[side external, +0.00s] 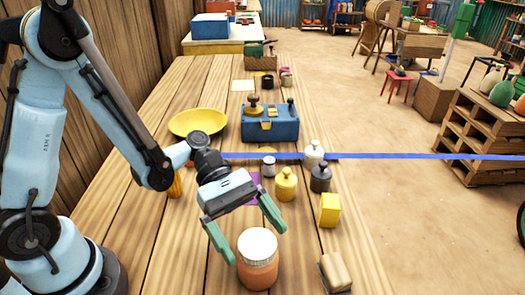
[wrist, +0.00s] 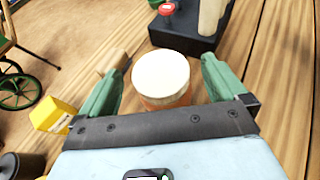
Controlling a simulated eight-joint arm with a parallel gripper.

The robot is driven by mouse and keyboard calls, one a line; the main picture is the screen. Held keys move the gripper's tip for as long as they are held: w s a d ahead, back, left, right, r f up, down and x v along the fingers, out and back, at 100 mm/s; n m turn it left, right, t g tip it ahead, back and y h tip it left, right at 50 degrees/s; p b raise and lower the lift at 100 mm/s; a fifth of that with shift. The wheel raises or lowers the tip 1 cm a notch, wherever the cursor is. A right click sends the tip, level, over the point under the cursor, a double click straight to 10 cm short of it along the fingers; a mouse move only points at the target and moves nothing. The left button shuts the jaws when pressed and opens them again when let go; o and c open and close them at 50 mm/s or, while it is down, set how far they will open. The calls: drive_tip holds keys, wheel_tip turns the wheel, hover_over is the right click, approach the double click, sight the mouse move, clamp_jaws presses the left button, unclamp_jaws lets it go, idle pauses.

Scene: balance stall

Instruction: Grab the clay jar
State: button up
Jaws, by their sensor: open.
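The clay jar (side external: 258,268) is orange-brown with a pale, cream-coloured lid, and stands upright on the near part of the wooden table. In the wrist view the jar (wrist: 165,97) shows its round lid and a strip of its orange side. My gripper (side external: 248,243) is open, with green fingers pointing down at the jar from above. In the wrist view one finger lies on each side of the jar with a gap to it. The jar's base is hidden in the wrist view.
A yellow block (side external: 329,210) and a wooden-topped object (side external: 335,270) sit right of the jar. Yellow (side external: 286,186), dark (side external: 320,180) and white (side external: 313,155) weights stand behind, near a blue scale (side external: 270,128). A yellow bowl (side external: 198,122) lies further left. A blue strip crosses the table.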

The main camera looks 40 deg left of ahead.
drive_tip(key=shift+d+f, duration=0.1)
drive_tip(key=shift+d, duration=0.15)
drive_tip(key=c, duration=1.7)
drive_tip(key=shift+c, duration=0.2)
